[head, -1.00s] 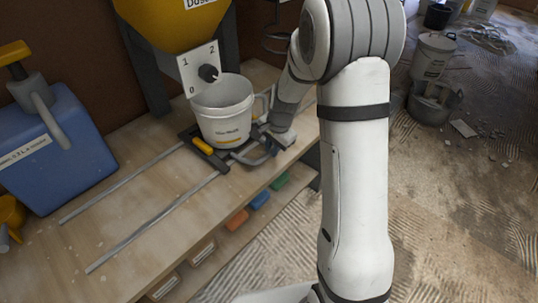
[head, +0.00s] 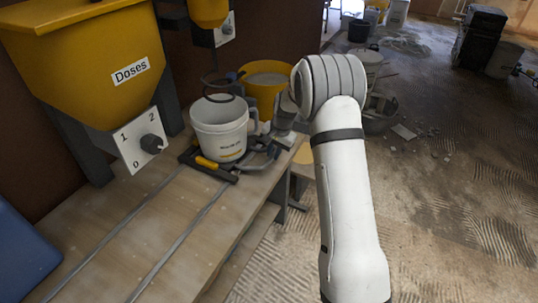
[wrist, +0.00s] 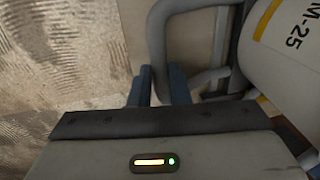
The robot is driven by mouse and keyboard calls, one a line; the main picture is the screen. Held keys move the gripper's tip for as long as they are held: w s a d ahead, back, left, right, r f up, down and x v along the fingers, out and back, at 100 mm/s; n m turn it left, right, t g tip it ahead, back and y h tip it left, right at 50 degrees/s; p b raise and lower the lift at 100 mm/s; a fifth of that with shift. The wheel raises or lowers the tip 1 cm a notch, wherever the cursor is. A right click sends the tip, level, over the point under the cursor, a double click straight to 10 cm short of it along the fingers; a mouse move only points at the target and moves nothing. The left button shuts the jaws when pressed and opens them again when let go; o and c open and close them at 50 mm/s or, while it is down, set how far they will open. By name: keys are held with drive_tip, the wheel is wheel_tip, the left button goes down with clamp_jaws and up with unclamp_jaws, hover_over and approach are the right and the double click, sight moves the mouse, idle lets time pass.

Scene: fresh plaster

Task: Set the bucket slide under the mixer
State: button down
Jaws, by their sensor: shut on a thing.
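The white bucket (head: 222,135) stands upright on the dark bucket slide (head: 232,177), which has a yellow catch and sits at the far end of two metal rails. My gripper (head: 270,150) is at the slide's right side, partly hidden by my arm. In the wrist view my gripper's blue fingers (wrist: 159,88) are shut on the slide's grey handle (wrist: 158,45); the bucket (wrist: 285,50) shows at the right. A dark coiled stirrer (head: 222,84), seemingly the mixer's, hangs over the bucket's back rim. I cannot tell whether it is centred or how high it is.
A yellow hopper marked Doses (head: 75,50) with a dial plate (head: 141,141) stands left of the bucket. A yellow tub (head: 265,90) is behind it. The rails (head: 120,232) and bench at the front are clear. Other buckets stand on the floor beyond.

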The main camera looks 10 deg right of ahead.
drive_tip(key=shift+w+d+f, duration=0.15)
drive_tip(key=shift+w+d, duration=0.3)
drive_tip(key=shift+w, duration=0.25)
drive_tip(key=c, duration=1.5)
unclamp_jaws()
drive_tip(key=shift+w, duration=0.15)
drive_tip(key=shift+o, duration=0.7)
drive_tip(key=shift+r, duration=0.2)
wheel_tip(320, 180, up, 8)
drive_tip(key=d+p, duration=0.1)
drive_tip(key=shift+s+d+f, duration=0.15)
drive_tip(key=shift+s+f, duration=0.1)
drive_tip(key=shift+s, duration=0.2)
